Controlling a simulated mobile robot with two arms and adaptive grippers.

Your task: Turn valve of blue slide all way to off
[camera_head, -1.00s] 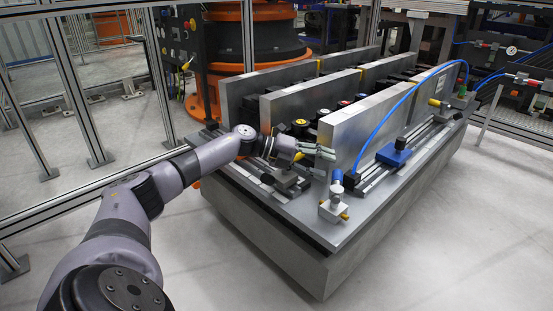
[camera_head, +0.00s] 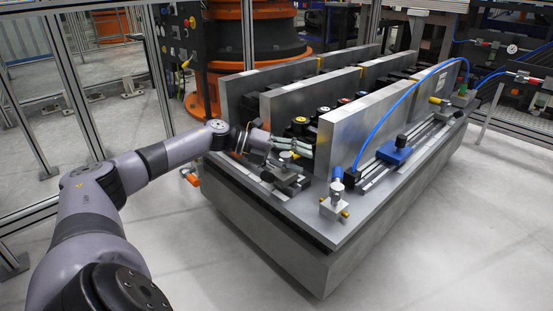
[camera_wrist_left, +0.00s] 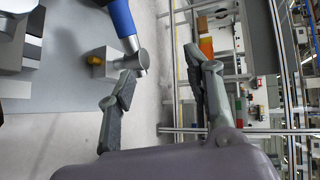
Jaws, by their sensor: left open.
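The blue slide (camera_head: 394,153) sits on a rail at the right side of the bench. The silver valve block (camera_head: 333,208) with a brass fitting stands at the bench's front corner. Its blue handle (camera_head: 337,173) points up in the head view. In the left wrist view, the blue handle (camera_wrist_left: 121,17) and the valve block (camera_wrist_left: 128,62) lie close to the left finger. My left gripper (camera_head: 308,148) is open and empty, to the left of the handle and apart from it. Its spread fingers (camera_wrist_left: 160,65) also show in the wrist view. My right gripper is out of view.
Upright metal plates (camera_head: 352,130) stand behind the valve, close to my left gripper. A blue hose (camera_head: 400,97) arches over the rail. Another fixture (camera_head: 288,176) sits below the left gripper. The floor in front of the bench is clear.

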